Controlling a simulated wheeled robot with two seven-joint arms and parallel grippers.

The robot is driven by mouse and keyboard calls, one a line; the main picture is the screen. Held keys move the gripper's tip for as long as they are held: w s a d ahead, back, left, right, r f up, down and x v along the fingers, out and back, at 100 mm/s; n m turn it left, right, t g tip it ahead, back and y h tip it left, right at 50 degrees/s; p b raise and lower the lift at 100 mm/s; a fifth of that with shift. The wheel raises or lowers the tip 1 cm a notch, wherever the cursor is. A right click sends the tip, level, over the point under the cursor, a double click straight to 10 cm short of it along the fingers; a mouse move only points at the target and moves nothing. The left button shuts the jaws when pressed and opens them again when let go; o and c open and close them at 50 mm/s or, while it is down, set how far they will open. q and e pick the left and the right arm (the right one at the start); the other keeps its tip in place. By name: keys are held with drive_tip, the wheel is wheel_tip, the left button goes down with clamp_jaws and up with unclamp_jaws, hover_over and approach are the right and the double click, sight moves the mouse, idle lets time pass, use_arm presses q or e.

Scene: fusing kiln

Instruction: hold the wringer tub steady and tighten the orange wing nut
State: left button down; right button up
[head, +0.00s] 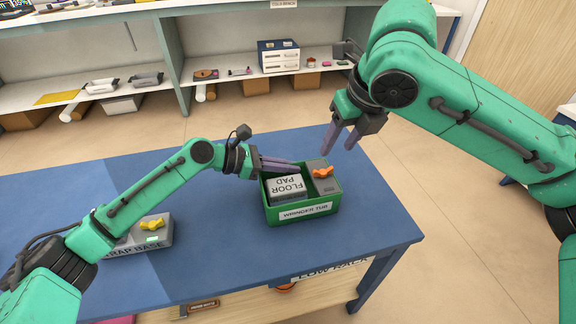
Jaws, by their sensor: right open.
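The green wringer tub (331,203) stands on the blue table, with a label on its front wall. A grey floor pad (287,198) lies in its left part. The orange wing nut (322,172) sits on a grey block (327,185) in the tub's right part. My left gripper (299,167) is at the tub's back left rim, fingers over the floor pad's far edge; whether it grips the rim I cannot tell. My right gripper (328,146) is open and empty, pointing down above and behind the wing nut, apart from it.
A grey strap base (155,238) with a yellow wing nut (152,224) stands on the blue table (220,260) at left, partly behind my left arm. A low rack lies under the table's front. Shelves with boxes stand at the back. The table right of the tub is clear.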

idle(0.7)
use_arm(q)
drive_tip(key=c, duration=1.2)
unclamp_jaws()
drive_tip(key=shift+o, duration=0.2)
clamp_jaws()
